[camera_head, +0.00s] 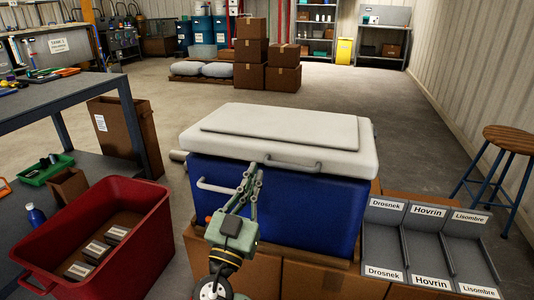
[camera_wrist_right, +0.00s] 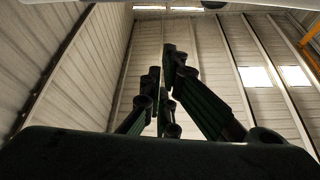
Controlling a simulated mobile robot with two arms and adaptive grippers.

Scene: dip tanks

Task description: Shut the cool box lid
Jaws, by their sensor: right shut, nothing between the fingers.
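The cool box has a blue body (camera_head: 290,207) and a white lid (camera_head: 280,127) with a raised panel and a front handle (camera_head: 292,164). The lid lies over the top of the body and looks level. I see no clear gap along its front, though my gripper covers part of that edge. My right gripper (camera_head: 252,168) is shut and empty, fingers pointing up, just in front of the lid's front edge left of the handle. I cannot tell whether it touches. Its dark fingers also show in the right wrist view (camera_wrist_right: 166,62). My left gripper is not in view.
A red bin (camera_head: 120,230) holding several labelled blocks stands at the left by a grey table (camera_head: 60,105). A grey labelled tray (camera_head: 425,235) lies right of the cool box. A stool (camera_head: 508,135) stands further right. Floor behind the box is clear up to stacked cartons (camera_head: 268,65).

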